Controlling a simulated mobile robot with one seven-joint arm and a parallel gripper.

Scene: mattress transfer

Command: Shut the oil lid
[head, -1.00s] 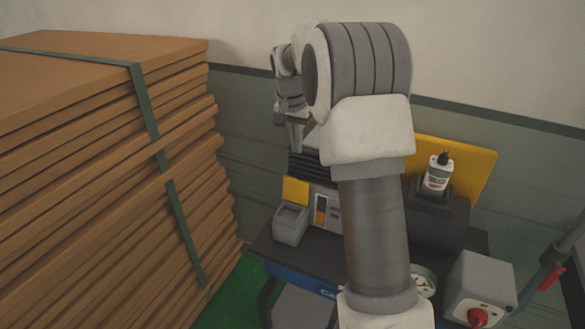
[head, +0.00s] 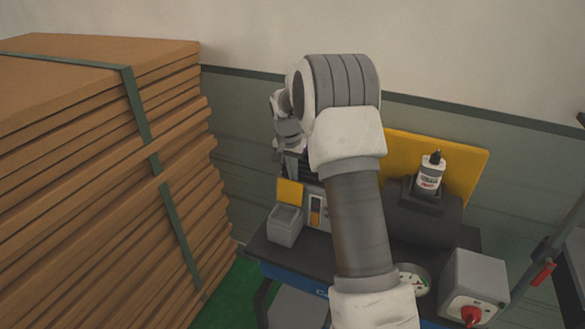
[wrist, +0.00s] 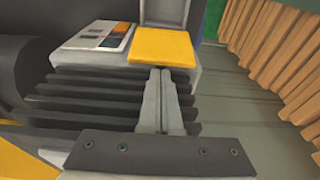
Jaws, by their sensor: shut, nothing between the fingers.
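The yellow lid (head: 290,192) stands raised at the back edge of a small grey open-topped box (head: 283,227) on the machine's left end. In the wrist view the lid (wrist: 162,48) is in the upper middle, with the grey box (wrist: 166,12) beyond it, partly cut off by the frame's top. My gripper (head: 291,172) is just behind and above the lid. In the wrist view my gripper (wrist: 165,74) is shut and empty, its tips close to the lid's near edge. I cannot tell whether they touch it.
A tall stack of brown boards (head: 90,190) stands to the left. Black ribbed bellows (wrist: 95,95) lie beside my fingers. A yellow panel (head: 455,165), a white bottle (head: 430,172) and a grey box with a red knob (head: 475,285) are to the right.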

